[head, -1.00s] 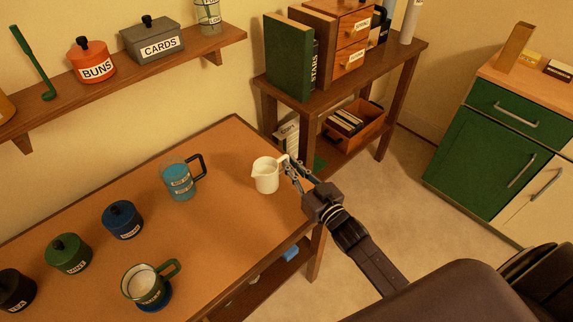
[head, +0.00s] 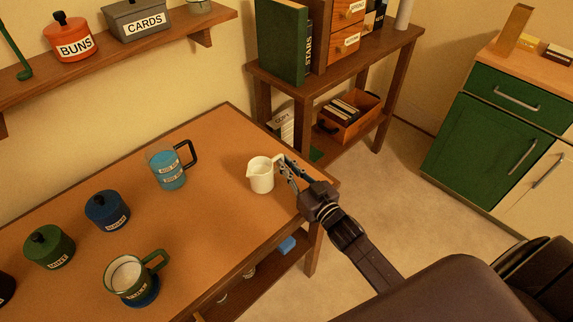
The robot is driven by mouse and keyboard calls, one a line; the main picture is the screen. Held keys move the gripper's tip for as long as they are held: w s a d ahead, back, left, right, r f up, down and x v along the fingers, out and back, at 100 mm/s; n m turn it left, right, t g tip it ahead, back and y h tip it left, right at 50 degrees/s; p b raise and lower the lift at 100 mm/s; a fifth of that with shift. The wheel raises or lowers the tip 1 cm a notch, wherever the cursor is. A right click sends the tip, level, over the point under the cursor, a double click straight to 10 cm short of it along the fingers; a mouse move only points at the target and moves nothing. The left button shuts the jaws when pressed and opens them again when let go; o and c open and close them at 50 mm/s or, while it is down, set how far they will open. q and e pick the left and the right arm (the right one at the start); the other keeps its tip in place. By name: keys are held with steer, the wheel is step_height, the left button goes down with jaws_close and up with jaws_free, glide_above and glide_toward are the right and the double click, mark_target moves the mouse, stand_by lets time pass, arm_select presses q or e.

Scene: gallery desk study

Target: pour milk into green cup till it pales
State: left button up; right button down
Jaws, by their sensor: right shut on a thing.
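The green cup (head: 119,293) stands at the table's front left, its handle pointing right. A small white jug (head: 260,177) is near the table's right end, upright, spout to the left. My right gripper (head: 285,168) is shut on the jug's handle side. The jug's inside is hard to see, and I cannot tell whether it touches the table. My left gripper is not in view.
A blue labelled mug (head: 167,170) stands left of the jug. A blue lidded pot (head: 107,212) and a green lidded pot (head: 49,249) stand farther left. The wooden table (head: 205,240) is clear between jug and green cup. A wall shelf (head: 150,47) hangs behind.

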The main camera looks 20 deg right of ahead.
steer(key=shift+f+b, duration=0.5)
steer(key=shift+f, duration=0.15)
steer(key=c, duration=2.1)
jaws_free()
steer(key=shift+o, duration=0.7)
steer(key=shift+s+d+p, duration=0.2)
steer(key=shift+s+p, duration=0.4)
steer(key=shift+s, duration=0.65)
steer(key=shift+s+d+p, duration=0.25)
steer(key=shift+s+p, duration=0.25)
steer(key=shift+s, duration=0.9)
steer(key=shift+s+d+p, duration=0.2)
steer(key=shift+s+p, duration=0.25)
steer(key=shift+s, duration=0.9)
